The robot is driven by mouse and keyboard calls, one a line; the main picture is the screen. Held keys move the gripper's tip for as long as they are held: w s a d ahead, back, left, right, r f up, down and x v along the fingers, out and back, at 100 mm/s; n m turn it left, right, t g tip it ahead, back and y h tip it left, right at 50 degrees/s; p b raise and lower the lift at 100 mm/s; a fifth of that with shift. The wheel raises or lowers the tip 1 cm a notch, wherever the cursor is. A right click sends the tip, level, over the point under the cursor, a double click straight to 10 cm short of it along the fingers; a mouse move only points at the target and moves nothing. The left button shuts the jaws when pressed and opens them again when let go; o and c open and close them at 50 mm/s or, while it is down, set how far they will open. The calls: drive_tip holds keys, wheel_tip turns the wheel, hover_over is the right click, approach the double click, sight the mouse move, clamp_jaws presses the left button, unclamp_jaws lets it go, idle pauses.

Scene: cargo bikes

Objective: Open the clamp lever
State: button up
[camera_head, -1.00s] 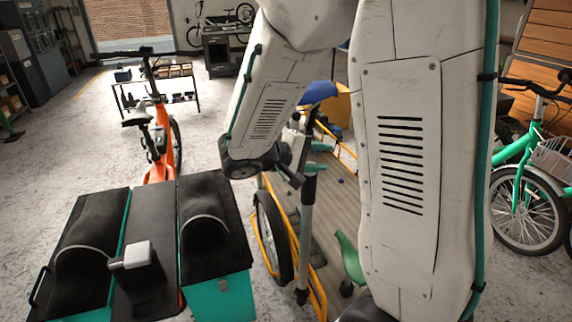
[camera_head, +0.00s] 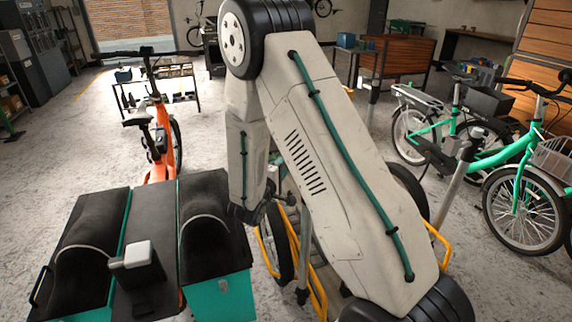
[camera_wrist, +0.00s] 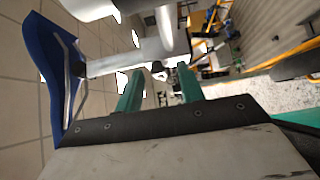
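My gripper (camera_wrist: 158,88) shows in the wrist view with two teal fingers apart and nothing seen held between them. A silver tube (camera_wrist: 120,60) runs across just beyond the fingertips. A small dark part (camera_wrist: 158,71) sits by the tube, in line with the gap between the fingers. It may belong to the clamp, but I cannot make out the lever's shape or position. A blue saddle (camera_wrist: 40,75) is at the left edge, at the end of the tube. In the head view my arm hides the saddle and clamp, and my fingers cannot be made out.
A yellow-framed cargo bike (camera_head: 318,296) lies behind and below my arm. Teal boxes with black lids (camera_head: 222,293) are at the front left. An orange bike (camera_head: 160,130) stands behind them. Green bikes (camera_head: 520,150) stand at the right. Open floor (camera_head: 50,150) lies at the left.

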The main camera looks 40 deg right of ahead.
drive_tip(key=shift+x, duration=1.15)
drive_tip(key=shift+c, duration=0.4)
clamp_jaws()
